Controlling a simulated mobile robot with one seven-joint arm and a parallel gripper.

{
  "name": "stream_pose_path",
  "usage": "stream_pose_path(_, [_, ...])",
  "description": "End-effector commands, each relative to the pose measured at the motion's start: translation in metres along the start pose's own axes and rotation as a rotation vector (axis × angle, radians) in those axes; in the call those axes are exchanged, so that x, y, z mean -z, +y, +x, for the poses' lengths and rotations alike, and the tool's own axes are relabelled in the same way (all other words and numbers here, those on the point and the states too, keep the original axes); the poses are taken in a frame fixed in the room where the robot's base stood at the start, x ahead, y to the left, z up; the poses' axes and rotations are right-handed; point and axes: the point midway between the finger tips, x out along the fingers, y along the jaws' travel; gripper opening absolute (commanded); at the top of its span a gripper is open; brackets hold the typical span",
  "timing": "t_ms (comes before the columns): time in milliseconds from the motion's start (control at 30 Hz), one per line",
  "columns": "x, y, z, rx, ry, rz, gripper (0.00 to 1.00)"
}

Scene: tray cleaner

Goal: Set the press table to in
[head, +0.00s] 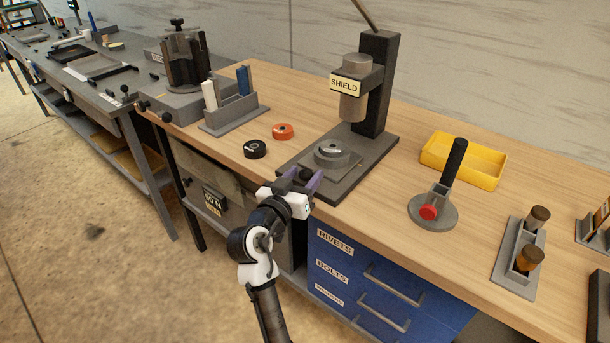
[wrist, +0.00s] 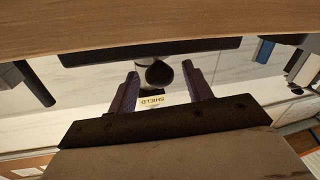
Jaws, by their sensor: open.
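The press (head: 378,85) stands on the wooden bench, with a dark base and column and a grey cylinder labelled SHIELD (head: 345,86). Its press table (head: 335,158), a grey plate carrying a round disc, sits low on the base, toward the front. A dark round knob (wrist: 159,74) shows between the fingers in the wrist view, at the front of the press. My gripper (head: 303,178) is at the front edge of the press base, its purple fingers open on either side of the knob. Whether a finger touches the knob cannot be told.
A black ring (head: 255,149) and an orange ring (head: 283,131) lie left of the press. A yellow tray (head: 462,160) and a round stand with a black lever (head: 434,211) are on the right. Blue drawers (head: 375,290) are below the bench edge.

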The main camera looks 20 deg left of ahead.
Motion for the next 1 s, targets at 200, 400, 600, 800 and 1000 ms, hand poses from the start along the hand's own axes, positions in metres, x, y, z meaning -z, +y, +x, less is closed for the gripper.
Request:
stream_pose_path(200, [-0.004, -0.002, -0.048, 0.006, 0.001, 0.003, 0.50])
stream_pose_path(400, [-0.003, -0.002, -0.092, 0.004, 0.001, 0.002, 0.50])
stream_pose_path(600, [-0.001, -0.001, -0.118, 0.003, 0.000, 0.001, 0.50])
stream_pose_path(800, [0.000, 0.000, -0.125, 0.001, 0.000, 0.000, 0.50])
stream_pose_path(1000, [0.000, 0.000, -0.125, 0.001, 0.000, 0.001, 0.52])
